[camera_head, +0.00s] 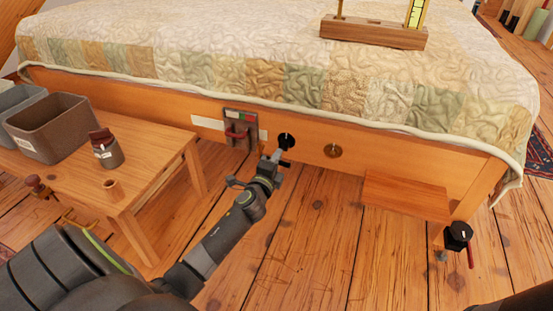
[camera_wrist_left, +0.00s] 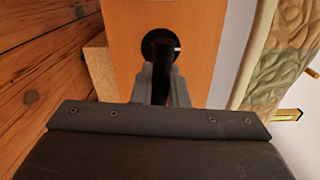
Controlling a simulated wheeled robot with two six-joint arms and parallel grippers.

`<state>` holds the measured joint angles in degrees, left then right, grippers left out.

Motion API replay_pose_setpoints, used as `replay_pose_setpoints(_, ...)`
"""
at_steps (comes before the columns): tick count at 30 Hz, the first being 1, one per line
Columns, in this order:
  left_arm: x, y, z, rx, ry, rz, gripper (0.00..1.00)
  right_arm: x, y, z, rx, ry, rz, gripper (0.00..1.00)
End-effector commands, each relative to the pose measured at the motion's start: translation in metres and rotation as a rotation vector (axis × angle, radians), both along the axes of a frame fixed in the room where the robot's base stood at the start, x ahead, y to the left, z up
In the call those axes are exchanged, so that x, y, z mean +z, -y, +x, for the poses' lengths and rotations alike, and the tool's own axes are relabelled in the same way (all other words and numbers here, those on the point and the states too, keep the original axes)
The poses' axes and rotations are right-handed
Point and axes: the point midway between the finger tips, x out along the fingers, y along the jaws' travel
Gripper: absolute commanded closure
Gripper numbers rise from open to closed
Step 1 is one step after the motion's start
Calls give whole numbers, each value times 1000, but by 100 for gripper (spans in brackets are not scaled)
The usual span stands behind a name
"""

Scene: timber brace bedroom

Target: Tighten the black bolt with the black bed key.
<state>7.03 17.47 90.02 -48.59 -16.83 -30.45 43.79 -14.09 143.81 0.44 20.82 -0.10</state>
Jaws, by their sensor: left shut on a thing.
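The black bolt (camera_head: 287,140) is a round black disc with a white mark, set in the wooden side rail of the bed. It also shows in the left wrist view (camera_wrist_left: 150,44), partly covered by the key. My left gripper (camera_head: 275,160) is in front of the rail, just below the bolt. It is shut on the black bed key (camera_wrist_left: 161,82), whose dark shaft points at the bolt. The key's tip overlaps the disc, but I cannot tell whether it is seated in it. My right gripper is not in view.
A brass fitting (camera_head: 332,151) is right of the bolt; a plate with a red handle (camera_head: 238,131) is left. A low wooden table (camera_head: 150,174) holds grey bins (camera_head: 62,125) and a red-lidded jar (camera_head: 106,151). A black device (camera_head: 458,235) is at the bed's right corner.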

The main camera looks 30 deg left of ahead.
Motion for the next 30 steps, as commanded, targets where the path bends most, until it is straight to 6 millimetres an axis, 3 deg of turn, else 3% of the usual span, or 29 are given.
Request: replay_pose_setpoints(30,1,10,-42,0,11,-40,100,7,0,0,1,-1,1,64)
